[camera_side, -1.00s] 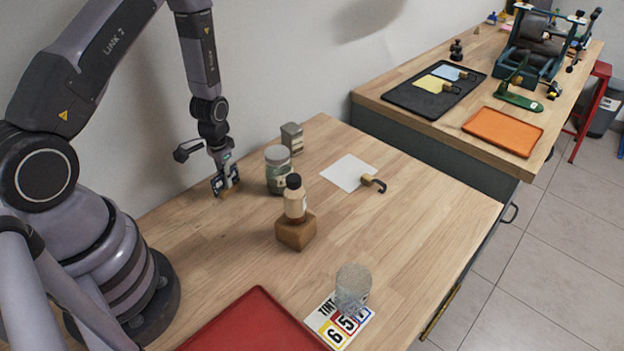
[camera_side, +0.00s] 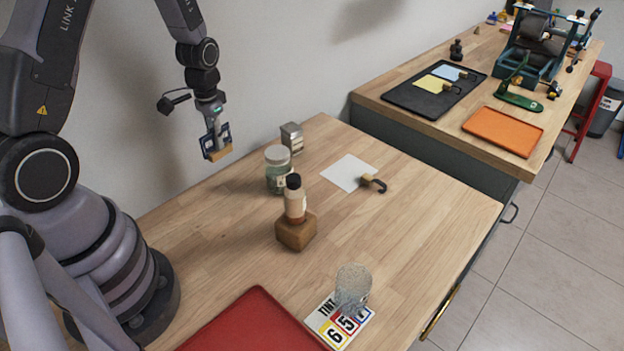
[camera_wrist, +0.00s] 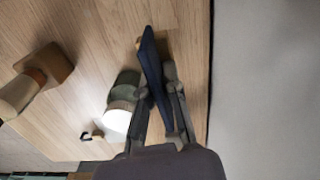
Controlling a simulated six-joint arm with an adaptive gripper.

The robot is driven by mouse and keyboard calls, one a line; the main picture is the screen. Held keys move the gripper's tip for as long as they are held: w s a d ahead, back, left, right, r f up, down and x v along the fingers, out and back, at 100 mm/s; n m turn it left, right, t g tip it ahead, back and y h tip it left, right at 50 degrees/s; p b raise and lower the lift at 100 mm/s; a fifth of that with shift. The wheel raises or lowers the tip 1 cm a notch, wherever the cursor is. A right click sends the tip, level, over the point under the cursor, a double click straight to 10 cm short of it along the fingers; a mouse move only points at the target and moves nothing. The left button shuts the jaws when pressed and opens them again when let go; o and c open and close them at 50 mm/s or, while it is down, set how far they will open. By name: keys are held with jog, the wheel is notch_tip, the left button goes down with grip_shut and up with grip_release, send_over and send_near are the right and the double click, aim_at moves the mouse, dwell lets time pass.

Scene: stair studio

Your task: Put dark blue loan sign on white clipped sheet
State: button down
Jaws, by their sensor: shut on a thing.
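The dark blue loan sign (camera_side: 209,141) has a wooden foot along its lower edge. My gripper (camera_side: 214,122) is shut on it and holds it in the air above the back left of the table, left of the glass jar. In the wrist view the sign (camera_wrist: 154,72) stands edge-on between my fingers (camera_wrist: 160,95). The white clipped sheet (camera_side: 346,172) lies flat on the table to the right of the jar, well apart from the sign. A dark hooked clip (camera_side: 374,183) is at its right edge. In the wrist view the sheet (camera_wrist: 116,122) is partly hidden behind the jar.
The glass jar (camera_side: 278,172) and a small grey tin (camera_side: 292,138) stand between sign and sheet. A bottle on a wooden block (camera_side: 296,232) stands in front. A glass on a number card (camera_side: 338,325) and a red tray (camera_side: 255,325) are near the front.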

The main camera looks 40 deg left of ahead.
notch_tip(320, 180, up, 7)
jog(key=w+d, duration=0.6)
jog(key=d, duration=0.2)
jog(key=m, duration=0.1)
send_over(342, 177)
jog(key=s, duration=0.1)
notch_tip(342, 177, down, 14)
jog(key=shift+f, duration=0.1)
jog(key=shift+w+f, duration=0.45)
jog(key=shift+f, duration=1.5)
jog(key=shift+f, duration=0.1)
